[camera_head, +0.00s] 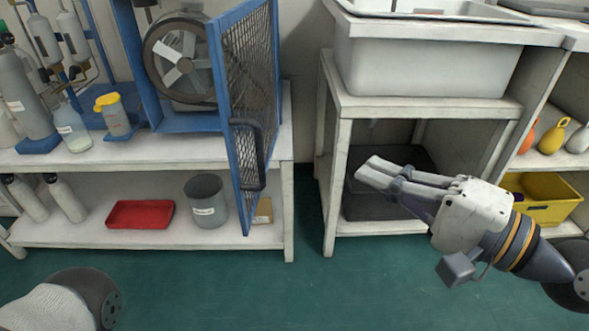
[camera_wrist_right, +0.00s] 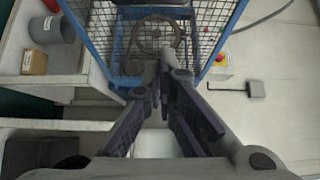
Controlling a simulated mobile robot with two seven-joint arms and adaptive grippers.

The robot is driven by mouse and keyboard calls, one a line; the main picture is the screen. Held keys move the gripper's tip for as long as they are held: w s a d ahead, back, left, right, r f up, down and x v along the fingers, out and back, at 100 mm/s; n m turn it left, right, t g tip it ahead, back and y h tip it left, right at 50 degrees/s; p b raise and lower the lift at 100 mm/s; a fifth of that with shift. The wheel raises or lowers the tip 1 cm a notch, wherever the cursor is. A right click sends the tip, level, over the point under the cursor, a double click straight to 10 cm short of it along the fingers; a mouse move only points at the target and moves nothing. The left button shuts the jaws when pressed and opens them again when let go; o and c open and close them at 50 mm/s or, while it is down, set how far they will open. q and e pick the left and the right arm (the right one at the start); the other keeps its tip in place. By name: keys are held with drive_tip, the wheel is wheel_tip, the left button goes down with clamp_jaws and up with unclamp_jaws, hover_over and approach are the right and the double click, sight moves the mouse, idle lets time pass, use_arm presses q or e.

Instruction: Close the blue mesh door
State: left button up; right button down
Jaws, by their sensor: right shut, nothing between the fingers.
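The blue mesh door (camera_head: 252,75) stands swung open in the head view, seen nearly edge-on and projecting forward from the blue cage frame (camera_head: 147,60). Its dark handle (camera_head: 262,155) is on the lower part of the door. Inside the cage is a grey fan-like wheel (camera_head: 180,62). My right gripper (camera_head: 366,172) is shut and empty, to the right of the door and apart from it. In the right wrist view my fingers (camera_wrist_right: 166,65) point toward blue-framed mesh (camera_wrist_right: 212,22); which part is the door is hard to tell there. My left gripper is out of view.
The cage stands on a white bench (camera_head: 190,150) with bottles at left. A red tray (camera_head: 140,214) and a grey bucket (camera_head: 206,203) sit on its lower shelf. A white table (camera_head: 430,103) with a grey tub (camera_head: 430,65) stands behind my right gripper. Green floor (camera_head: 300,285) is clear in front.

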drive_tip(key=s+a+x, duration=0.2)
drive_tip(key=x, duration=1)
drive_tip(key=shift+a+f, duration=0.1)
drive_tip(key=shift+a, duration=0.05)
